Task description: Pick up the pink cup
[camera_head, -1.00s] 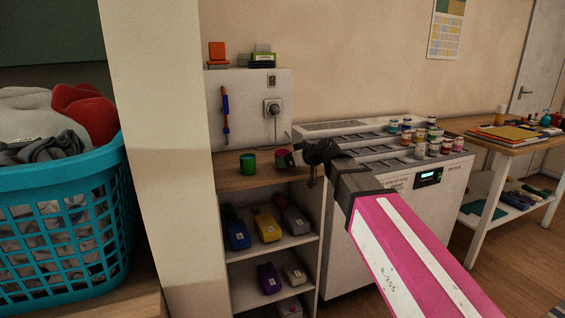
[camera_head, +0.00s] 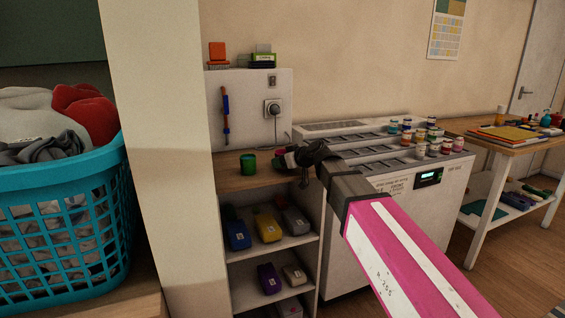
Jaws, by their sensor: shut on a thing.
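The pink cup (camera_head: 281,161) is at the right end of the wooden top of the small shelf unit, mostly hidden by my gripper. My gripper (camera_head: 293,160) reaches in from the right and is shut on the pink cup. I cannot tell whether the cup touches the top or is slightly raised. A green cup (camera_head: 248,164) stands upright on the same top, a little to the left and apart from the gripper.
The wooden top (camera_head: 232,182) has bare room in front of the cups. A white back panel (camera_head: 245,100) with a socket stands behind. A white cabinet (camera_head: 350,240) with several small jars is to the right. A teal laundry basket (camera_head: 60,230) is at the left.

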